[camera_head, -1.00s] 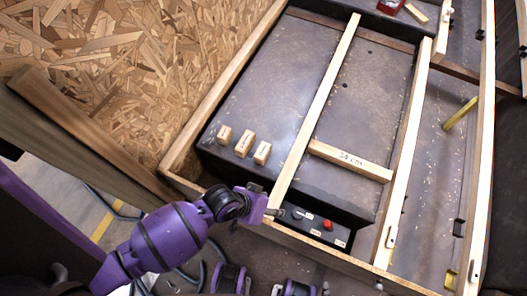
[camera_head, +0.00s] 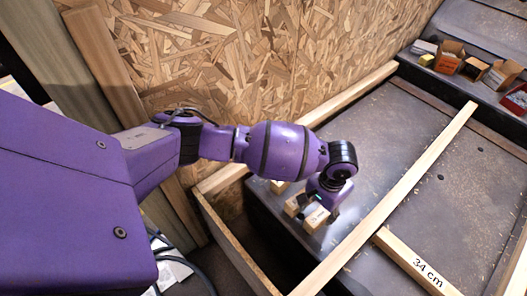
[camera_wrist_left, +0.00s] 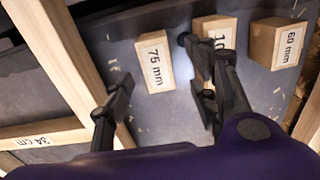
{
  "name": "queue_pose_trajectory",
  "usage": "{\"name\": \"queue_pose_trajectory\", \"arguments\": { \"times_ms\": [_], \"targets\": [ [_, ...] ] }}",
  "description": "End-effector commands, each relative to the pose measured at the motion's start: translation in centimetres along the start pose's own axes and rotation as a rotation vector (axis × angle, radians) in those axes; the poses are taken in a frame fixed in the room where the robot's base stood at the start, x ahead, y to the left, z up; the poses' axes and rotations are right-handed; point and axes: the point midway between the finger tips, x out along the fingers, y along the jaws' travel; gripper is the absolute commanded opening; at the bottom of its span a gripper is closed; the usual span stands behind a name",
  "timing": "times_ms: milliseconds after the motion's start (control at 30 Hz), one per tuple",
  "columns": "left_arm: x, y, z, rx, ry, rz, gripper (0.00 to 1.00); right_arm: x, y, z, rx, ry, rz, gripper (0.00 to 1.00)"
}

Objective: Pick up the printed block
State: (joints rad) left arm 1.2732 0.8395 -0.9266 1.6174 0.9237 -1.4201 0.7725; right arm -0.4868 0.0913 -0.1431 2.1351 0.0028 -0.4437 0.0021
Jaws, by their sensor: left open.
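Three small wooden blocks with printed lengths stand in a row on the dark wheel arch. The "75 mm" block (camera_wrist_left: 154,62) is nearest the long wooden beam; it shows in the head view (camera_head: 315,220) just below my left gripper (camera_head: 322,207). The middle block (camera_wrist_left: 212,30) is partly hidden by a finger, its print starting with "10"; it shows in the head view (camera_head: 293,206). The "60 mm" block (camera_wrist_left: 276,43) is farthest from the beam (camera_head: 279,186). My left gripper (camera_wrist_left: 155,68) is open, its fingers on either side of the 75 mm block. Contact cannot be told.
A long wooden beam (camera_head: 400,195) runs across the arch close to the gripper. A crosspiece marked "34 cm" (camera_head: 415,262) joins it. A chipboard wall (camera_head: 250,60) stands behind. Small cardboard boxes (camera_head: 449,56) sit at the far right. The arch top beyond the blocks is clear.

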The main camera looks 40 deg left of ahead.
Motion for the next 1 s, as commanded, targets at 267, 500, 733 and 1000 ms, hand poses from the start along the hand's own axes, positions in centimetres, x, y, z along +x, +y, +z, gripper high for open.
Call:
{"name": "queue_pose_trajectory", "arguments": {
  "times_ms": [267,500,733,1000],
  "targets": [
    [2.8,0.2,-0.2,0.003,0.005,0.001,0.53,1.2,0.0,1.5,-0.001,-0.02,0.0,0.53],
    [6.3,0.4,-0.1,0.003,0.007,0.002,0.53,2.8,0.0,3.3,-0.003,-0.043,-0.001,0.53],
    [6.3,0.4,-0.2,0.003,0.01,0.002,0.53,2.7,0.0,3.3,-0.003,-0.042,-0.002,0.53],
    [6.3,0.4,-0.2,0.004,0.01,0.002,0.2,2.7,-0.1,3.2,-0.003,-0.041,-0.003,0.53]
  ]
}}
